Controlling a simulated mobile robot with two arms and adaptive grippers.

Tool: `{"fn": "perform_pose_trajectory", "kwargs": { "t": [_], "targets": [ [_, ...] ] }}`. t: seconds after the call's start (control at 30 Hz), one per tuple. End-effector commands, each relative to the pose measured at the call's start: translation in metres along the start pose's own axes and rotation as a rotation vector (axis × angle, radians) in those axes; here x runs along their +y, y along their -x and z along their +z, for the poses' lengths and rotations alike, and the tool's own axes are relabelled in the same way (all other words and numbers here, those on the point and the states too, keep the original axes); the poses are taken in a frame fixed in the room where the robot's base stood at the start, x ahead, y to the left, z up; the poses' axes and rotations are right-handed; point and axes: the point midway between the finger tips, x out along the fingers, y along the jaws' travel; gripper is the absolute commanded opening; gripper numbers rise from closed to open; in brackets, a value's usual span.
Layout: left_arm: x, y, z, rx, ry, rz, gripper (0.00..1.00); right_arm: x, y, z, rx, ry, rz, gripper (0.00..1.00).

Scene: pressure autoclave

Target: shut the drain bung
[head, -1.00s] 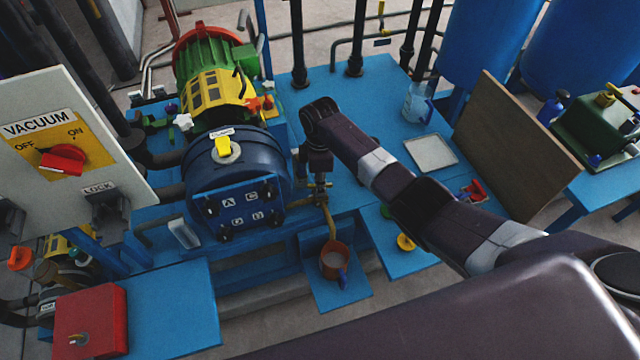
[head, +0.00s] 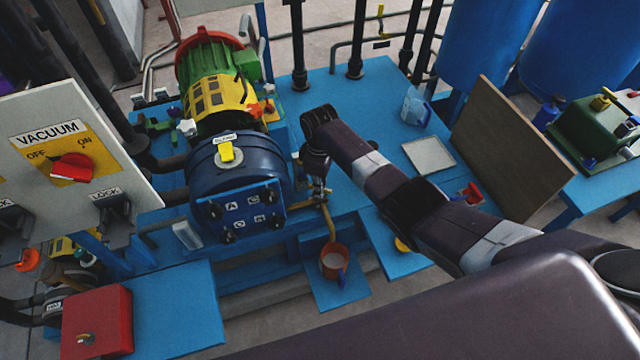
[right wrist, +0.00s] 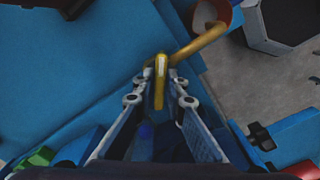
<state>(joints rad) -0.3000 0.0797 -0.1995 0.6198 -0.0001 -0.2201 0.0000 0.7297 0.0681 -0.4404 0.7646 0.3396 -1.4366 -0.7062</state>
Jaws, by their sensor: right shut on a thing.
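The blue pressure vessel (head: 237,165) lies on the blue bench, with a square plate of several knobs on its front. A bent brass drain pipe (head: 329,222) comes down to its right, and the pipe also shows in the right wrist view (right wrist: 200,42). My right gripper (head: 321,193) reaches down to the pipe's upper end. In the right wrist view the fingers are shut on an upright yellow handle, which I take for the drain bung (right wrist: 160,80). The bung's seat is hidden. My left gripper is out of view.
An orange-brown cup (head: 334,262) stands under the pipe on a low blue shelf. A vacuum switch panel (head: 60,140) and a red box (head: 96,320) are at the left. A white tray (head: 430,155), a clear jug (head: 416,108) and a brown board (head: 515,150) are at the right.

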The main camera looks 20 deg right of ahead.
Motion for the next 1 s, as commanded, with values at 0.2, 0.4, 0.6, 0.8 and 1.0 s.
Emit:
{"fn": "perform_pose_trajectory", "kwargs": {
  "t": [0.2, 0.4, 0.6, 0.8, 1.0],
  "targets": [
    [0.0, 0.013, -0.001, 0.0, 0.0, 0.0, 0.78, -0.001, 0.003, -0.001, 0.001, -0.205, -0.001, 0.0],
    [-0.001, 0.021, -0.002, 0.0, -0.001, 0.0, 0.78, 0.0, 0.002, -0.001, 0.001, -0.396, -0.001, 0.0],
    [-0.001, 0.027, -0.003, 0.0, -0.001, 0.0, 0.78, 0.0, 0.002, 0.0, 0.0, -0.585, -0.001, 0.0],
    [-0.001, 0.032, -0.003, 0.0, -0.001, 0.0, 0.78, -0.001, 0.002, -0.001, 0.0, -0.775, -0.002, 0.0],
    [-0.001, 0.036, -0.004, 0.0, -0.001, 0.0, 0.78, 0.0, 0.002, -0.001, 0.001, -0.965, -0.001, 0.0]
  ]
}}
